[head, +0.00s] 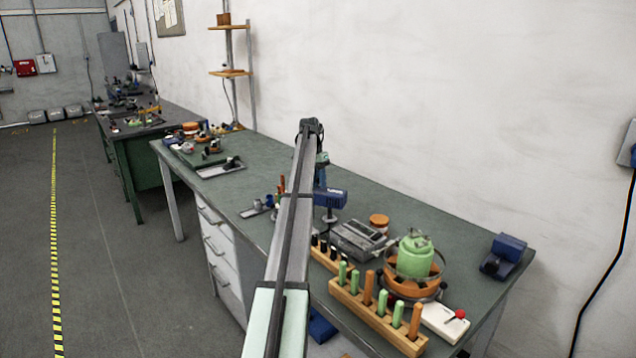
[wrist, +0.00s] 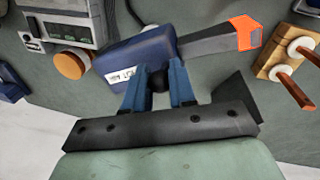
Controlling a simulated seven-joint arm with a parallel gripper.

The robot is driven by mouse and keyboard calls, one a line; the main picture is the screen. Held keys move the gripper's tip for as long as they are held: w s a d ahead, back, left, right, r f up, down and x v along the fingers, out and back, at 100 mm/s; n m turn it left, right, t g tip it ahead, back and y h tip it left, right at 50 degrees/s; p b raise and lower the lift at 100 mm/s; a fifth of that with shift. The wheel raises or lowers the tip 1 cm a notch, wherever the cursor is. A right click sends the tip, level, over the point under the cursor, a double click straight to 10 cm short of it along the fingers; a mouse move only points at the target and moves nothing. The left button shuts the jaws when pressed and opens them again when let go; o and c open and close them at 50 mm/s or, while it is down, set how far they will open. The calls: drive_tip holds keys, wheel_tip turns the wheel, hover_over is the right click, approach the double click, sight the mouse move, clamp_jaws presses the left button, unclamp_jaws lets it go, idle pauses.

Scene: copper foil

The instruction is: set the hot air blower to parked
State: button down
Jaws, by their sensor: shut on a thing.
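The hot air blower (head: 330,197) has a blue body and stands on a dark post on the green bench, just right of my arm in the head view. In the wrist view the blower (wrist: 138,52) shows its blue body, a grey nozzle pointing right and an orange tip (wrist: 244,32). My gripper (wrist: 158,82) has its blue fingers shut on a round black part at the blower's near side. In the head view my arm hides part of the bench, and the fingertips cannot be made out.
A grey control unit (head: 358,240) and an orange-lidded jar (head: 379,221) stand to the right of the blower. Nearer are a wooden rack (head: 375,318) of green and orange handles and a green canister (head: 414,258). The bench toward the wall is mostly clear.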

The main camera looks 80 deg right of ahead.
drive_tip(key=m, duration=0.2)
drive_tip(key=d+m, duration=0.1)
drive_tip(key=s+d+m, duration=0.1)
drive_tip(key=m, duration=0.1)
drive_tip(key=shift+s+m+t+y, duration=0.1)
drive_tip(key=shift+m+t+y, duration=0.2)
drive_tip(key=shift+t+y, duration=0.1)
drive_tip(key=shift+s+d+m+t, duration=0.25)
drive_tip(key=shift+s+m, duration=0.1)
drive_tip(key=shift+m, duration=0.75)
drive_tip(key=shift+s+d+m+t, duration=0.2)
drive_tip(key=shift+s+m, duration=0.15)
drive_tip(key=shift+m, duration=0.75)
drive_tip(key=shift+s, duration=0.1)
drive_tip(key=c, duration=1)
unclamp_jaws()
